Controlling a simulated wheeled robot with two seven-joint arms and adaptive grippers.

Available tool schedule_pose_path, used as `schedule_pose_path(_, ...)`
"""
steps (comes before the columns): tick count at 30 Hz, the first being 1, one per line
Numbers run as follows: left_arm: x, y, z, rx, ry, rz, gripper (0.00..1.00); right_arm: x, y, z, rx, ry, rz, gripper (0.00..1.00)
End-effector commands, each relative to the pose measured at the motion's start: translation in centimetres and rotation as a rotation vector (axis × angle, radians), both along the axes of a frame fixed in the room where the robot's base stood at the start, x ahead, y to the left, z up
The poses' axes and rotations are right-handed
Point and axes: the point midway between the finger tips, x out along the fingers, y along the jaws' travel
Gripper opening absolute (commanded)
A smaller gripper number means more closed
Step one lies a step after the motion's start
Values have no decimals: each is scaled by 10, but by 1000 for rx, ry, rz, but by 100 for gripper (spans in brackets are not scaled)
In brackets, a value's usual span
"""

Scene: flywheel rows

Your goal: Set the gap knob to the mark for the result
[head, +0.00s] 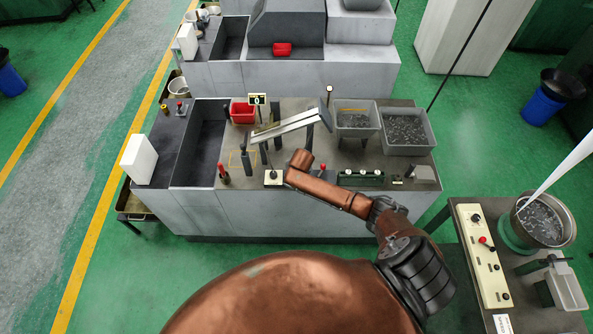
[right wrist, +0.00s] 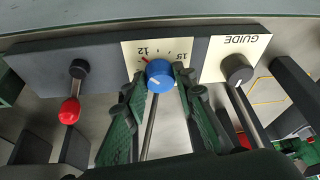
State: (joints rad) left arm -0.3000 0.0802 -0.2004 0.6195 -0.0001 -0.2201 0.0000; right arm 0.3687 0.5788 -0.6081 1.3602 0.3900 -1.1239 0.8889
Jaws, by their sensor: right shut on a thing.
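The gap knob (right wrist: 159,75) is blue, with a white line on its face. It sits below a cream scale plate (right wrist: 170,47) with upside-down figures 12 and 15, ticks between them and a red mark near the 12. I cannot tell exactly which tick the white line faces. My right gripper (right wrist: 160,78) is shut on the knob, its green fingers on either side. In the head view my copper right arm hides the knob and this gripper. A small sign (head: 257,99) with a figure stands at the back of the bench. My left gripper is out of view.
Beside the knob are a GUIDE knob (right wrist: 237,69) and a red-tipped lever (right wrist: 70,110). The bench (head: 210,205) holds a tilted metal chute (head: 290,124), a red bin (head: 242,112) and grey bins of parts (head: 404,130). A side table (head: 510,285) stands at right.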

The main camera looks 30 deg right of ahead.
Motion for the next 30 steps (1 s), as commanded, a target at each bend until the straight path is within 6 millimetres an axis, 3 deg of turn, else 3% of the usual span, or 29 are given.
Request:
schedule_pose_path(12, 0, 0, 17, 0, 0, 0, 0, 1, 2, 0, 2, -1, -198, 1)
schedule_pose_path(29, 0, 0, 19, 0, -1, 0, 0, 2, 1, 1, 1, -3, -229, 1)
schedule_pose_path(30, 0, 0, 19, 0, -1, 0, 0, 2, 1, 1, 1, -3, -229, 26)
